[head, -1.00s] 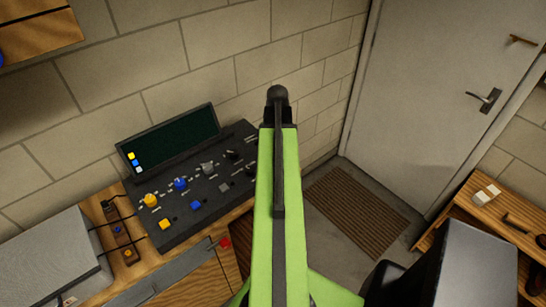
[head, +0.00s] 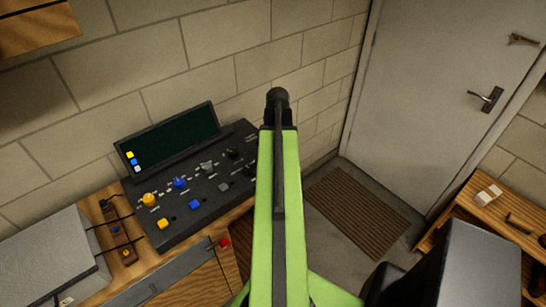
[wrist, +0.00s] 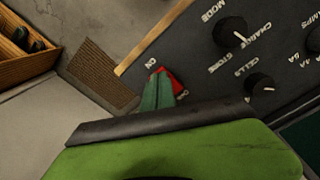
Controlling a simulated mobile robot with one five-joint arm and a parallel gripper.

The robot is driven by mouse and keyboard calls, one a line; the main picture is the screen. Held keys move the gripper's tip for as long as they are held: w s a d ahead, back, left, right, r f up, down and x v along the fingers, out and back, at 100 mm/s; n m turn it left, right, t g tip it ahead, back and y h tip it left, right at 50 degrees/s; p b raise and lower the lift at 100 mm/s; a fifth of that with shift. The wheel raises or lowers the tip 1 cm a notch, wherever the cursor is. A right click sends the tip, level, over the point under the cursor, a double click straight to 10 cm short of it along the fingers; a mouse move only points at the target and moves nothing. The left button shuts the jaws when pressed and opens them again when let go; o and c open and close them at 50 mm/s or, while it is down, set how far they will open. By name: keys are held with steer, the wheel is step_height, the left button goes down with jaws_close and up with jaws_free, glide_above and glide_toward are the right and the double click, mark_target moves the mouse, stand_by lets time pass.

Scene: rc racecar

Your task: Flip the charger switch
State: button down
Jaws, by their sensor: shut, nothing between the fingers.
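The charger is a dark sloped panel (head: 178,222) in the head view, on the wooden bench left of my green arm. In the wrist view its face (wrist: 195,55) shows black knobs with white labels. A red switch (wrist: 175,80) sits near the panel edge, with "ON" printed beside it. My gripper (wrist: 158,86) has teal fingers, shut and empty, with their tips right at the switch and covering part of it. I cannot tell whether they touch it. In the head view my arm hides the gripper and the switch.
A red button (head: 224,242) is on the bench front. A grey box (head: 50,255) with cables stands at the left. A screen (head: 172,138) stands behind the panel. A floor mat (head: 357,213) and a door (head: 440,90) are at the right. A wooden bench (head: 480,200) is far right.

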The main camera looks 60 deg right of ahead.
steer(key=shift+f, duration=0.15)
step_height(320, 180, up, 7)
steer(key=p, duration=0.7)
stand_by(0.4)
